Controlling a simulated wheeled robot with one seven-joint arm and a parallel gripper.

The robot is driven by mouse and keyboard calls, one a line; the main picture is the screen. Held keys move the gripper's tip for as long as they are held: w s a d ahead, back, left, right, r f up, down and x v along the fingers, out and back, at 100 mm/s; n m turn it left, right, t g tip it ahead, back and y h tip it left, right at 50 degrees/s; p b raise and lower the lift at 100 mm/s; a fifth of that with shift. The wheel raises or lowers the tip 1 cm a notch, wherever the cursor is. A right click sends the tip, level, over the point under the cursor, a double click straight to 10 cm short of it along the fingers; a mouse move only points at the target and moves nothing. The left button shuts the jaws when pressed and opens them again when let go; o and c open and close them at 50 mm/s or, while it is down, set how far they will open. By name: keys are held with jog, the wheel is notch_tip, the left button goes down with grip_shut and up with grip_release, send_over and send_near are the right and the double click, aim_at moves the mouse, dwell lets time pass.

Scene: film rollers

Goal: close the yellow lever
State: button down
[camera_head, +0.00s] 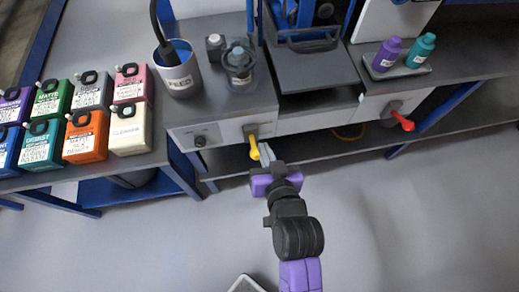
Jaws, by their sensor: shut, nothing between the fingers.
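The yellow lever (254,146) sticks out of the front of a white-fronted grey unit and points down toward me. My gripper (265,153) is at the lever's right side, with its fingers shut and nothing between them. The fingertips are right beside the lever; I cannot tell whether they touch it. My purple and black arm comes up from the bottom of the view.
A red lever (403,122) is on the front panel at the right. Several coloured canisters (85,137) stand on the left bench. A metal cup (178,72) and two bottles (403,54) stand on the units.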

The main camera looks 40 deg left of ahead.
aim_at(254, 147)
jog(key=x, duration=0.3)
jog(key=shift+w+a, duration=0.1)
jog(key=shift+a, duration=0.2)
jog(key=f, duration=0.3)
jog(key=shift+s+f, duration=0.15)
jog(key=shift+s, duration=0.2)
jog(key=shift+s+f, duration=0.1)
jog(key=shift+f, duration=0.35)
jog(key=shift+f+b, duration=0.2)
jog(key=shift+b, duration=0.25)
